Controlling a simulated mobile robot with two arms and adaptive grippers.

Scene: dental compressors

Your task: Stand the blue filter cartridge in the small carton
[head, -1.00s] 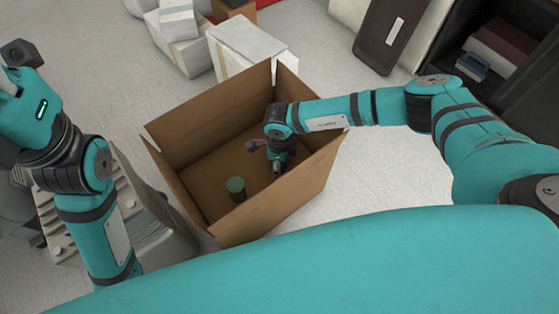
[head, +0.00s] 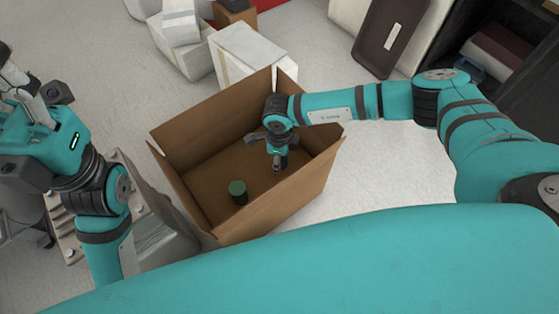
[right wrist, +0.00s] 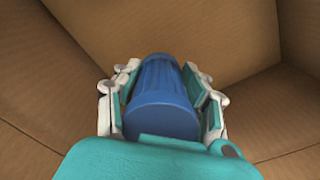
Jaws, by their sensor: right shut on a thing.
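The blue filter cartridge (right wrist: 162,95), a ribbed blue cylinder, shows in the right wrist view between the fingers of my right gripper (right wrist: 163,90), which is shut on it. In the head view my right gripper (head: 279,164) is inside the open brown carton (head: 211,141), towards its right side. The cartridge is hidden there by my wrist, and I cannot tell whether it touches the carton floor. A dark green cylinder (head: 238,191) stands on the carton floor, left of the gripper. My left gripper (head: 22,88) is at the far left edge, outside the carton; its fingers are unclear.
White boxes (head: 250,52) stand behind the carton. A grey machine (head: 160,220) is close to its left, under my left arm. A dark brown panel (head: 388,38) and a black shelf (head: 520,75) are at the back right. The floor right of the carton is clear.

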